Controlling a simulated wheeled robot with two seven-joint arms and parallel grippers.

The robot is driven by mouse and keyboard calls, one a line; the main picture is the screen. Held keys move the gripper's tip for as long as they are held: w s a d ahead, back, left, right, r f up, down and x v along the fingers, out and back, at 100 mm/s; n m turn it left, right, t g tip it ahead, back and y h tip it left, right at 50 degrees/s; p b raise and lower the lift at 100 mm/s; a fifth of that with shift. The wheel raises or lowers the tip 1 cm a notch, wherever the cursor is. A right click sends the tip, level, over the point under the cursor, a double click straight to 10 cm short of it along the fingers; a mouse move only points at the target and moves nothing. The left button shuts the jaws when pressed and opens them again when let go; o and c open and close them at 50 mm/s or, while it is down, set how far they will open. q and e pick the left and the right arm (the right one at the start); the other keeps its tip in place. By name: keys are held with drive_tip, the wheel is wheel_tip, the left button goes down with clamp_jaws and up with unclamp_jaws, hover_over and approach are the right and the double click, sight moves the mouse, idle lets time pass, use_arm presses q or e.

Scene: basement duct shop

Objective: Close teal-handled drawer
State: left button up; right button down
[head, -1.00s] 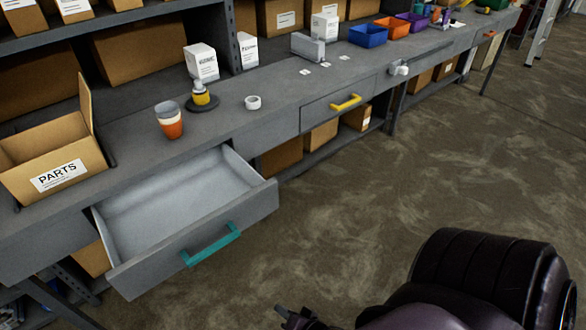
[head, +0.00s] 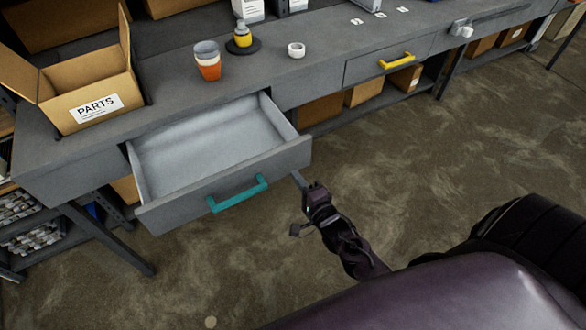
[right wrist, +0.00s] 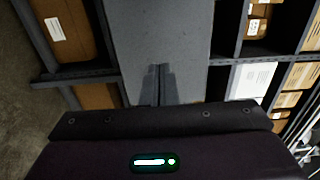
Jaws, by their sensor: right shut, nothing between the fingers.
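The teal-handled drawer (head: 165,203) stands pulled out from the grey bench and is empty inside. Its teal handle (head: 238,193) is on the front panel. My right gripper (head: 297,177) is just right of the drawer front's right end, its fingers shut and empty. Whether a fingertip touches the drawer is unclear. In the right wrist view its closed fingers (right wrist: 160,70) point at a plain grey surface; the teal handle is not seen there. My left gripper is not in view.
On the bench top stand an open PARTS box (head: 88,85), an orange and white cup (head: 208,62), a yellow and black item (head: 242,38) and a white ring (head: 296,50). A yellow-handled drawer (head: 390,62) is shut. The floor (head: 440,170) in front is clear.

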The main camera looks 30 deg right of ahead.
sight(287, 164)
drive_tip(key=shift+w+a, duration=0.1)
drive_tip(key=shift+w, duration=1.4)
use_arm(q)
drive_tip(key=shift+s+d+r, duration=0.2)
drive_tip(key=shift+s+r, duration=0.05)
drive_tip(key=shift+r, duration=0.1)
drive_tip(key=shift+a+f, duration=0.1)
use_arm(e)
drive_tip(key=shift+w, duration=0.15)
